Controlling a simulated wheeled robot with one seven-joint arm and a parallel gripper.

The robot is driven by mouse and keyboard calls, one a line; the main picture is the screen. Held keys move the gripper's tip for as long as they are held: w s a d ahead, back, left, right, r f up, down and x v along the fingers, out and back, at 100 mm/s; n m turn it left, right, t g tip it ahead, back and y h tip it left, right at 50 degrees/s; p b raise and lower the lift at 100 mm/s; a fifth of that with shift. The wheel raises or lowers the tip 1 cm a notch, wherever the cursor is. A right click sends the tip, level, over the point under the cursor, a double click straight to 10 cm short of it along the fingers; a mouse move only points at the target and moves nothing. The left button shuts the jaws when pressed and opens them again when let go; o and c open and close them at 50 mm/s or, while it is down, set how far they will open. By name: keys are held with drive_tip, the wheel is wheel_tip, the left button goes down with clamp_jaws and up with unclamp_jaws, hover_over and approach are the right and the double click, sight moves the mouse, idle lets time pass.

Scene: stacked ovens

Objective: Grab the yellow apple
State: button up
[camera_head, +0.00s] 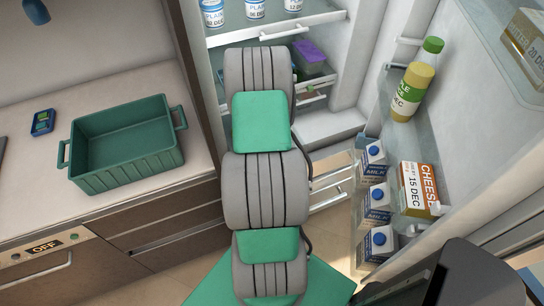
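I see no yellow apple in this view. My arm, grey and ribbed with green pads, stretches up the middle of the picture in front of the open fridge (338,124). My gripper does not show; I cannot see its fingers or whether it holds anything. The arm covers part of the fridge shelves, so what lies behind it is hidden.
A green basket (128,178) stands empty on the counter (45,205) at left, beside a small blue device (42,122). White tubs (254,9) and a purple item (308,52) are in the fridge.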

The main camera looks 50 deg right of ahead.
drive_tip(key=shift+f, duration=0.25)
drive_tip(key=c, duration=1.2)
